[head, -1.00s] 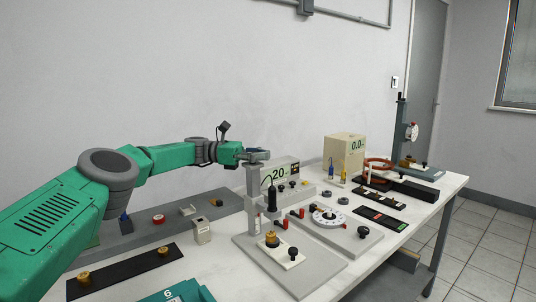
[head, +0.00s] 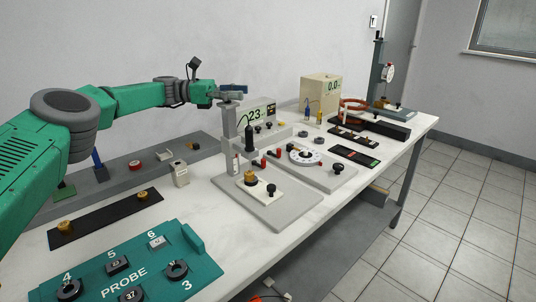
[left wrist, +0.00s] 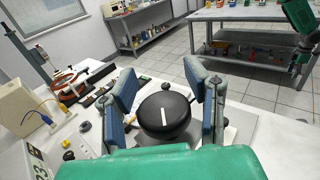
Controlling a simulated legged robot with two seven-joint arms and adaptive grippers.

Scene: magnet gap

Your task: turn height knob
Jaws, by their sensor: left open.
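The height knob (left wrist: 165,112) is a round black knob with a white line on top. In the left wrist view it sits between the two blue-padded fingers of my left gripper (left wrist: 161,80); I see space between pads and knob. In the head view my left gripper (head: 236,92) is open at the top of the grey stand post (head: 229,135) and hides the knob. A black cylindrical probe (head: 250,137) hangs beside the post. The meter (head: 256,114) behind reads 23. A green arm with a dark end (left wrist: 298,55), likely my right, shows at the upper right of the left wrist view.
The stand's grey base (head: 270,210) carries a white plate with a brass piece and black knob. A dial plate (head: 305,155) and a beige meter box (head: 320,92) stand to the right. A teal probe tray (head: 130,270) lies in front. Bare tabletop (head: 205,215) shows between.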

